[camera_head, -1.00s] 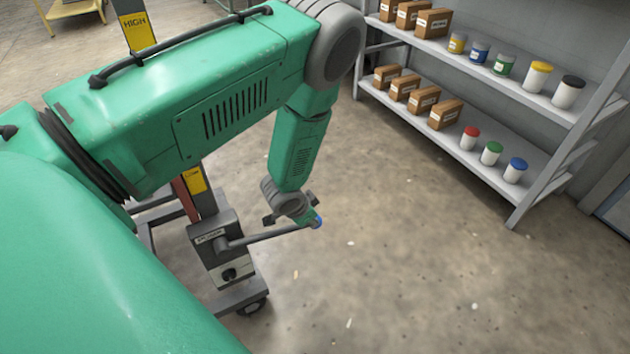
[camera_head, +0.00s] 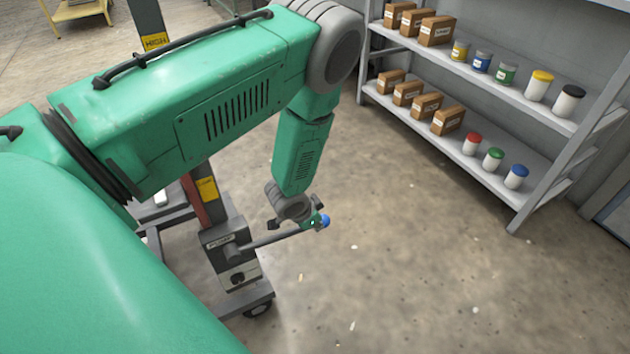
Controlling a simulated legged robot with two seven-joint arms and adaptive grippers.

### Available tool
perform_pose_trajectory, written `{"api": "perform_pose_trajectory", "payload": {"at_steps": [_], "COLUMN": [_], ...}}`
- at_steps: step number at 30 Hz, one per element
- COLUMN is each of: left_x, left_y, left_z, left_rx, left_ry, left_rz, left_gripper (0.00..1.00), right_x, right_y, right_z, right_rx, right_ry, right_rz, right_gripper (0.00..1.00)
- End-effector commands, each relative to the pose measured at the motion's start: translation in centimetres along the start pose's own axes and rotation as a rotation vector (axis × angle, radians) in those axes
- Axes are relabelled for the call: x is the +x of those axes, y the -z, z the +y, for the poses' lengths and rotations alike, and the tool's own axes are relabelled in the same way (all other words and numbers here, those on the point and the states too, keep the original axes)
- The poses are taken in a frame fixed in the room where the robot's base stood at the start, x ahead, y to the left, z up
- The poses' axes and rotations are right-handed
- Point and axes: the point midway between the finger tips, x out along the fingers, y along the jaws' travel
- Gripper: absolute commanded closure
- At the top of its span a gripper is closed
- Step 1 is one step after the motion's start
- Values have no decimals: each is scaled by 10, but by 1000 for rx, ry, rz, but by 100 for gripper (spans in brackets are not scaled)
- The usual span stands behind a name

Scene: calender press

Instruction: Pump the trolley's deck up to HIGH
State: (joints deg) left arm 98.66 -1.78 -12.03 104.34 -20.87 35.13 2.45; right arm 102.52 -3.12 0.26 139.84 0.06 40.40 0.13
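The trolley's dark mast (camera_head: 148,18) carries a yellow HIGH label (camera_head: 156,41), partly covered by my arm. A lower yellow label (camera_head: 207,188) sits beside a red strip. The grey pump box (camera_head: 230,262) is at the trolley's near end. Its lever (camera_head: 270,239) slants slightly up to the right, ending in a green grip with a blue tip (camera_head: 325,221). My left gripper (camera_head: 302,219) is at the lever's outer end, with dark fingers to either side; whether they are closed on the grip is unclear. The deck and its height are hidden behind my arm. My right gripper is out of view.
A grey shelf (camera_head: 540,193) with boxes (camera_head: 447,121) and lidded jars (camera_head: 516,176) stands at the right. A yellow table (camera_head: 75,12) is at the back left. The concrete floor (camera_head: 400,260) between trolley and shelf is clear.

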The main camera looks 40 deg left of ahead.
Motion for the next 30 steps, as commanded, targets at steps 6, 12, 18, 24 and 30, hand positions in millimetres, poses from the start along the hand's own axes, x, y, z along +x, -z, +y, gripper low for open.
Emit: {"api": "perform_pose_trajectory", "payload": {"at_steps": [6, 12, 18, 24, 30], "left_x": [-58, -90, -101, -101, -101], "left_y": [6, 9, 10, 10, 10], "left_z": [-3, -3, -3, -3, -3], "left_rx": [-3, -1, -1, -1, -1], "left_ry": [4, 5, 5, 6, 6], "left_rz": [-7, -3, -1, 0, 1], "left_gripper": [100, 100, 100, 100, 100], "right_x": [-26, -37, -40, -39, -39], "right_y": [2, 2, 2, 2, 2], "right_z": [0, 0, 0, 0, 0], "right_rx": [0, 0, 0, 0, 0], "right_ry": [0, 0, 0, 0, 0], "right_rz": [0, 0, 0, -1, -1], "right_gripper": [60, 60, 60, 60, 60]}}
